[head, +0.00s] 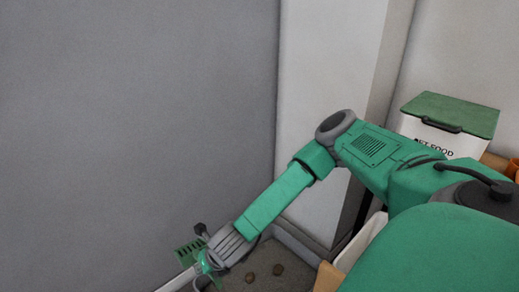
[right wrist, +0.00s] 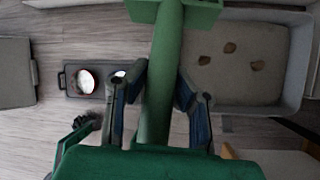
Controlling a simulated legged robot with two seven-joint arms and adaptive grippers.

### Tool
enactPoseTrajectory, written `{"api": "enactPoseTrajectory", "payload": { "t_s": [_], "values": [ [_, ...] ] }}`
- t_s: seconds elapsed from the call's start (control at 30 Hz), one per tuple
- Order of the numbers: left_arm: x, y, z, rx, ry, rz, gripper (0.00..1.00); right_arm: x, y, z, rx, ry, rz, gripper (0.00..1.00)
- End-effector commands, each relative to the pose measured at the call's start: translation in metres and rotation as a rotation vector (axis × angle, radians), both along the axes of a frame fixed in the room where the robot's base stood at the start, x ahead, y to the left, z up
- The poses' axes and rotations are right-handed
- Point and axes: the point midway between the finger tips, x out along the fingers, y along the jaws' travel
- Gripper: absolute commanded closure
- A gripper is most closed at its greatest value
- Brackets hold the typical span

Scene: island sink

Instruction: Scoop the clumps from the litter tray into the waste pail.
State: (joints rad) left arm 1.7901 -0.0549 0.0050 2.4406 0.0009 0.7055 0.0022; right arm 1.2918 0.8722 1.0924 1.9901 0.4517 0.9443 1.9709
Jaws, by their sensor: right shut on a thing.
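My right gripper (head: 206,262) is shut on the green scoop (head: 186,250). In the right wrist view, the gripper (right wrist: 160,92) has its fingers on both sides of the scoop handle (right wrist: 166,45), and the scoop head is cut off at the top edge. The grey litter tray (head: 300,247) is low in the head view, partly behind my arm. It also shows at the right of the right wrist view (right wrist: 292,75). Several brown clumps (right wrist: 229,48) lie in it, apart from the scoop. I cannot make out the waste pail for certain. My left gripper is not in view.
A white pet food bin (head: 428,133) with a green lid stands at the right. A white container edge (head: 357,243) shows behind my arm.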

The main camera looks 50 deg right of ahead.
Motion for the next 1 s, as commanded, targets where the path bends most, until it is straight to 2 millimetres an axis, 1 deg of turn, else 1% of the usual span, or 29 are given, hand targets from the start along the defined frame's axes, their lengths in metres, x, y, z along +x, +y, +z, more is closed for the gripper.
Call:
{"api": "enactPoseTrajectory", "payload": {
  "t_s": [0.03, 0.1, 0.17, 0.2, 0.3, 0.4, 0.53, 0.67, 0.77, 1.0],
  "values": [
    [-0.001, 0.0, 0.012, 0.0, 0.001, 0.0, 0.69, -0.012, -0.013, -0.024, 0.0, 0.046, -0.004, 1.0],
    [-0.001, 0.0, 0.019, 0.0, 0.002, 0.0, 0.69, -0.029, -0.029, -0.057, 0.01, 0.101, -0.004, 1.0],
    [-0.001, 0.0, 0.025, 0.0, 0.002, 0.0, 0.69, -0.046, -0.044, -0.083, 0.015, 0.144, -0.003, 1.0],
    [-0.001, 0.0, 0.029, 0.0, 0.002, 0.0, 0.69, -0.057, -0.054, -0.098, 0.018, 0.17, -0.001, 1.0],
    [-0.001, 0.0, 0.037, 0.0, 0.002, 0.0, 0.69, -0.083, -0.076, -0.128, 0.027, 0.225, 0.006, 1.0],
    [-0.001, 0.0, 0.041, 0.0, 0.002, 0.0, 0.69, -0.104, -0.093, -0.149, 0.033, 0.264, 0.014, 1.0],
    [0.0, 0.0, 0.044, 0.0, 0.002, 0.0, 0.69, -0.12, -0.105, -0.163, 0.04, 0.291, 0.02, 1.0],
    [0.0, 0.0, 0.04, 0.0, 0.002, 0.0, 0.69, -0.124, -0.108, -0.172, 0.041, 0.3, 0.021, 1.0],
    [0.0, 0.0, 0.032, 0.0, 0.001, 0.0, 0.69, -0.124, -0.108, -0.182, 0.041, 0.3, 0.021, 1.0],
    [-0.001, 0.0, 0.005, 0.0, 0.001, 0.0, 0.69, -0.122, -0.107, -0.216, 0.041, 0.3, 0.022, 1.0]
  ]
}}
